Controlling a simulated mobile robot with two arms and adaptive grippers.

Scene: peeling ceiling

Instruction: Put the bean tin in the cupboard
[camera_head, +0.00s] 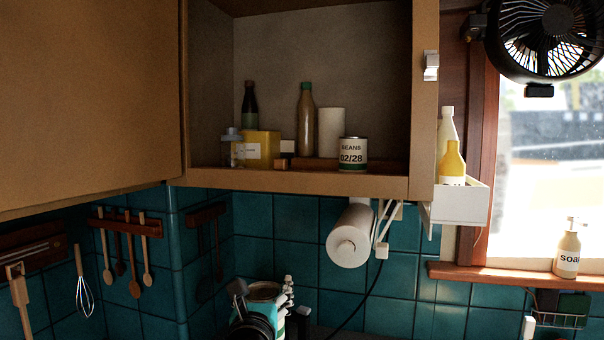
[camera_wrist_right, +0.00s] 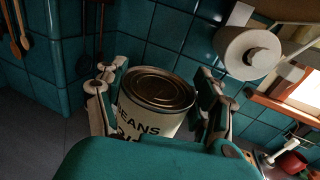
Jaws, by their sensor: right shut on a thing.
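My right gripper (camera_head: 264,300) is low in the head view, below the cupboard and in front of the teal tiles. It is shut on a bean tin (camera_wrist_right: 150,120), whose label reads "BEANS" in the right wrist view. The held tin is upright or nearly so between the fingers, its metal lid facing up; its lower part is hidden by the gripper. The cupboard (camera_head: 290,183) is open above. Another bean tin (camera_head: 352,153), marked "02/28", stands near the front right of its shelf. My left gripper is not in view.
The shelf also holds a dark bottle (camera_head: 250,106), a brown bottle (camera_head: 305,118), a white cylinder (camera_head: 331,132) and a yellow box (camera_head: 261,145). The cupboard door (camera_head: 85,95) stands open at left. A paper roll (camera_head: 350,236) hangs beneath the cupboard, right of my gripper.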

